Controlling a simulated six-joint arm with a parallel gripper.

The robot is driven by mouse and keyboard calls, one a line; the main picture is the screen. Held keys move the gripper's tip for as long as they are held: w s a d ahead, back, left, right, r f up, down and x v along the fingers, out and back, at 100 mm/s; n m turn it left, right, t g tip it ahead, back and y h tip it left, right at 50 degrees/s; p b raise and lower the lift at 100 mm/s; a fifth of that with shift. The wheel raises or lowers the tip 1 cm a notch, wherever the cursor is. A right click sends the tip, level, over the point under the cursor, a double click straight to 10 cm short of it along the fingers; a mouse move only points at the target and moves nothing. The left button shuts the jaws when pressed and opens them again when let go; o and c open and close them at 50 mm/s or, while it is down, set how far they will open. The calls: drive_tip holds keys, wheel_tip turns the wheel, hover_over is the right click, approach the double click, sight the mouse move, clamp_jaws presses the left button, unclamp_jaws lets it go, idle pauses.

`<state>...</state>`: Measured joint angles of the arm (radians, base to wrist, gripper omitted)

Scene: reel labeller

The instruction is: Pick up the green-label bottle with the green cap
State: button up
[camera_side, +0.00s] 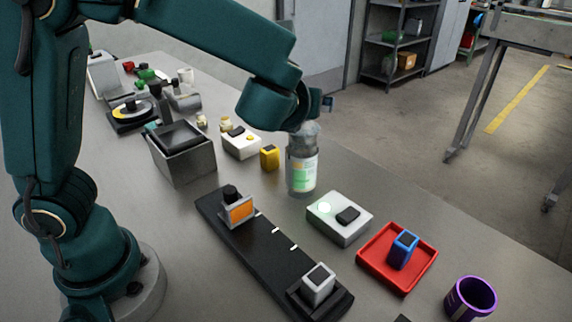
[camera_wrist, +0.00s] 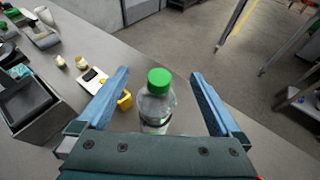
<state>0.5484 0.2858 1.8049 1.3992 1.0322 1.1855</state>
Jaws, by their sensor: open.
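The green-label bottle (camera_side: 302,172) stands upright on the grey table in the side view, clear with a pale green label. Its top is hidden there behind my wrist. In the wrist view the bottle (camera_wrist: 157,107) shows its green cap (camera_wrist: 159,78) and sits between the two blue fingers of my gripper (camera_wrist: 160,90). The fingers are open, with a gap on each side of the bottle. The label is hardly visible in the wrist view.
A yellow block (camera_side: 269,157) stands just left of the bottle, and a white box with a black button (camera_side: 340,217) is in front of it. A red tray (camera_side: 366,248) holds a blue block. A purple cup (camera_side: 469,298) stands near the front. A black track (camera_side: 250,245) lies left.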

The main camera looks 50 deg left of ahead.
sight(300, 132)
wheel_tip(300, 132, down, 6)
drive_tip(key=shift+f, duration=0.15)
drive_tip(key=shift+x, duration=2.55)
clamp_jaws()
